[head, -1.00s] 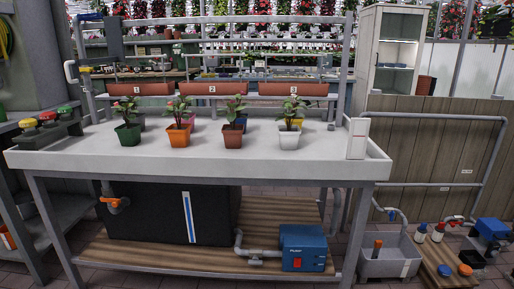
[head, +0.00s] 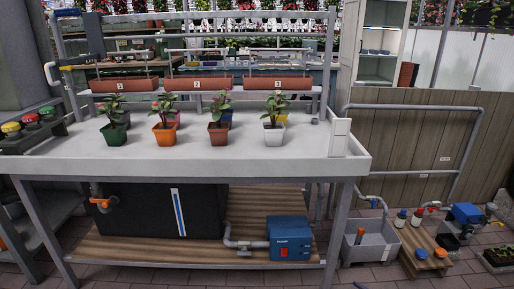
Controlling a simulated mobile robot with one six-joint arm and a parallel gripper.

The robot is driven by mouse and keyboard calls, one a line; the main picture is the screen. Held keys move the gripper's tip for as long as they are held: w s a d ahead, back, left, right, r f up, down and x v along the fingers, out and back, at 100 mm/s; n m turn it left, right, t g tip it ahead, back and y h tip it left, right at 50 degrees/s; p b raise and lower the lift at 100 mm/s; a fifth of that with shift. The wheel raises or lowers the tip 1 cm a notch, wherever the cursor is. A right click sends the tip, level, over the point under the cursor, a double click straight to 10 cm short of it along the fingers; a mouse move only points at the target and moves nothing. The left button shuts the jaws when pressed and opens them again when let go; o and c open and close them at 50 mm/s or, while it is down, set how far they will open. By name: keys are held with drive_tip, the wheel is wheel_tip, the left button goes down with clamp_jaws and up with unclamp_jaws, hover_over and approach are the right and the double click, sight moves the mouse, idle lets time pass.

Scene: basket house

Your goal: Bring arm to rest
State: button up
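My arm and gripper do not show in the head view. The bench (head: 200,157) stands in front of me with a pale tray top. On it stand potted plants in a row: a green pot (head: 114,134), an orange pot (head: 165,136), a brown pot (head: 219,133) and a white pot (head: 274,132). More pots, one of them yellow, are partly hidden behind them.
A blue pump (head: 289,238) and a black tank (head: 150,212) sit on the shelf under the bench. At the right, a grey basin (head: 368,250) and a low wooden stand (head: 425,250) are on the floor. Coloured knobs (head: 30,122) are at the left.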

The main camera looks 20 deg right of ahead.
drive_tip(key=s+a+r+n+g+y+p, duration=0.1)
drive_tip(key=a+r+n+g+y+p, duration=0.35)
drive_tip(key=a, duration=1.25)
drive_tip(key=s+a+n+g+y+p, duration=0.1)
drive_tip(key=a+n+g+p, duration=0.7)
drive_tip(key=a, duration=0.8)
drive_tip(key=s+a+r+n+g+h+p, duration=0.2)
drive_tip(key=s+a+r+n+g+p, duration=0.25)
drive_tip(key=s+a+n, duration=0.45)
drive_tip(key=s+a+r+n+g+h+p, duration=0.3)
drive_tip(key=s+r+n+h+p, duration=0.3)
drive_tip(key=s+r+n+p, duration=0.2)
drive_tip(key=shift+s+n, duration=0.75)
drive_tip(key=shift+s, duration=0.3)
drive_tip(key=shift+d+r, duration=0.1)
